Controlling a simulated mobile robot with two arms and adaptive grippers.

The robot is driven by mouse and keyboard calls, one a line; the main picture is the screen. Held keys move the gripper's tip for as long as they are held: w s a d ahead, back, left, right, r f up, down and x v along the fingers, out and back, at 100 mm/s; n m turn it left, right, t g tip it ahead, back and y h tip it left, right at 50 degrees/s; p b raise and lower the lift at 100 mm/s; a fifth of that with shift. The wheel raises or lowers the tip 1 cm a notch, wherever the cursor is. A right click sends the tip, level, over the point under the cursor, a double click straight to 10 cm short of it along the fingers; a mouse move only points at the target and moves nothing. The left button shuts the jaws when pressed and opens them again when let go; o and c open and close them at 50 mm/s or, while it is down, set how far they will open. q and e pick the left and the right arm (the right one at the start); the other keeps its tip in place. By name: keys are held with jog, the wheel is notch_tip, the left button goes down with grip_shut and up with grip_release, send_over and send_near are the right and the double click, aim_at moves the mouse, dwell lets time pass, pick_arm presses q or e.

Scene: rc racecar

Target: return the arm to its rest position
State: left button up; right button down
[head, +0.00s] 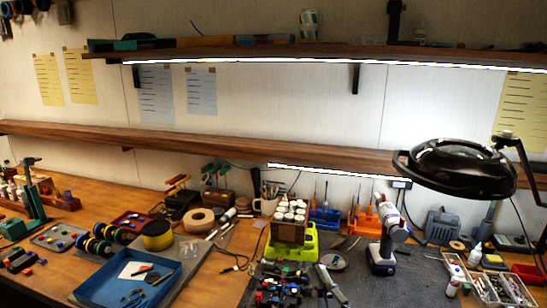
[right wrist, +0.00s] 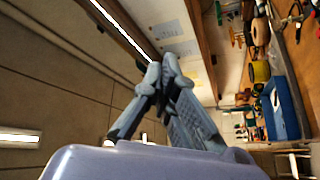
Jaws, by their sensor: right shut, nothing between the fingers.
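My right gripper (right wrist: 162,75) shows in the right wrist view. Its grey fingers come together at the tips, and it is shut and empty. It is held in the air with nothing touching the fingertips. I cannot make out the right gripper clearly in the head view. My left gripper is not in view.
The wooden workbench (head: 40,278) holds a blue tray (head: 105,290), a green rack of small pots (head: 292,245), a white upright tool (head: 384,246) and many small parts. A black magnifier lamp (head: 458,168) hangs at right. Two shelves (head: 200,138) cross the wall.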

jog(key=s+d+f+m+g+h, duration=0.35)
jog(key=d+f+m+h, duration=0.35)
jog(key=f, duration=0.4)
jog(key=s+d+f+m+g+y, duration=0.1)
jog(key=s+d+f+m+g, duration=0.15)
jog(key=s+f+g, duration=0.6)
jog(key=s+d+f+m+g, duration=0.25)
jog(key=s+f+g, duration=0.25)
jog(key=s+f, duration=0.65)
jog(key=s+f+b, duration=0.1)
jog(key=s+f, duration=0.1)
jog(key=f, duration=1.1)
jog(key=s+f+b, duration=0.1)
jog(key=s+f, duration=0.2)
jog(key=f, duration=1.1)
jog(key=s+d+f+g+b, duration=0.2)
jog(key=s+f, duration=1.4)
jog(key=shift+d, duration=0.15)
jog(key=shift+w, duration=0.1)
